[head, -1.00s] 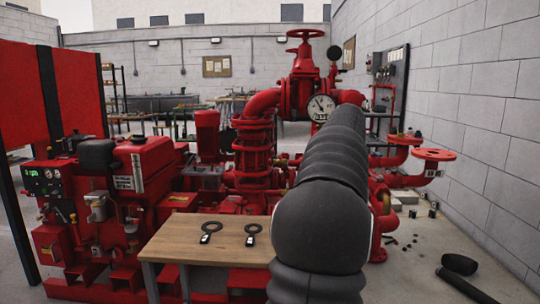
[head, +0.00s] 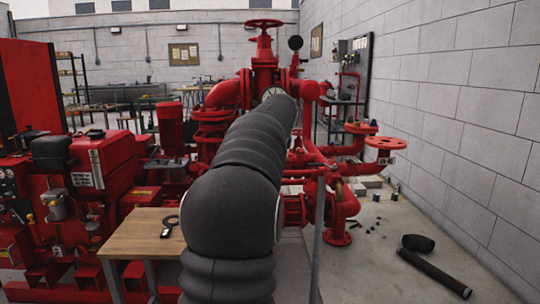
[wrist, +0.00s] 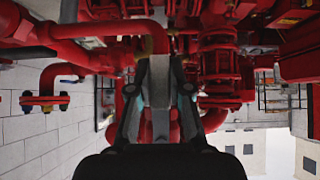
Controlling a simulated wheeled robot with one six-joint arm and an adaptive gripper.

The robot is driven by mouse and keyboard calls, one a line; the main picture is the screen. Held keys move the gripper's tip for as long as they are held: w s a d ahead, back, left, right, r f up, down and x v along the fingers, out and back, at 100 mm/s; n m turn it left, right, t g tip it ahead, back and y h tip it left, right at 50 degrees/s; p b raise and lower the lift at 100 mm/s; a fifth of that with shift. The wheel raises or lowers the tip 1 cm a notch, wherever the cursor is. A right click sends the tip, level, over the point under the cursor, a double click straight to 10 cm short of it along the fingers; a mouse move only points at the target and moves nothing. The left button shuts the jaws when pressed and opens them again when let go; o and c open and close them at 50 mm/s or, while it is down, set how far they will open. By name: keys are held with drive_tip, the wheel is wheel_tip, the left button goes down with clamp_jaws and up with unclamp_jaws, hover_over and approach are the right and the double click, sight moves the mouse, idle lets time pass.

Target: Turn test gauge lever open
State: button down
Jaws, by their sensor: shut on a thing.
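My gripper (wrist: 158,88) shows in the wrist view with its two fingers closed in on a pale grey piece (wrist: 160,74) in front of the red pipework. The piece sits where the test gauge lever would be, but its shape and angle are hard to make out. In the head view my dark arm reaches forward to the pumpset and hides the gripper and the lever. A round white gauge (head: 272,92) peeks out at the arm's far end, mostly covered.
A red handwheel (head: 264,24) stands above the pipework. A wooden table (head: 140,236) with a dark ring-shaped tool (head: 170,226) is at front left. Red flanged pipes (head: 385,144) stick out at right.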

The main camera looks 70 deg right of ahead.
drive_tip(key=shift+s, duration=0.1)
drive_tip(key=c, duration=1.1)
unclamp_jaws()
drive_tip(key=shift+s, duration=0.1)
drive_tip(key=shift+o, duration=0.2)
drive_tip(key=shift+a+r, duration=0.1)
drive_tip(key=v, duration=1.1)
drive_tip(key=shift+a+r, duration=0.2)
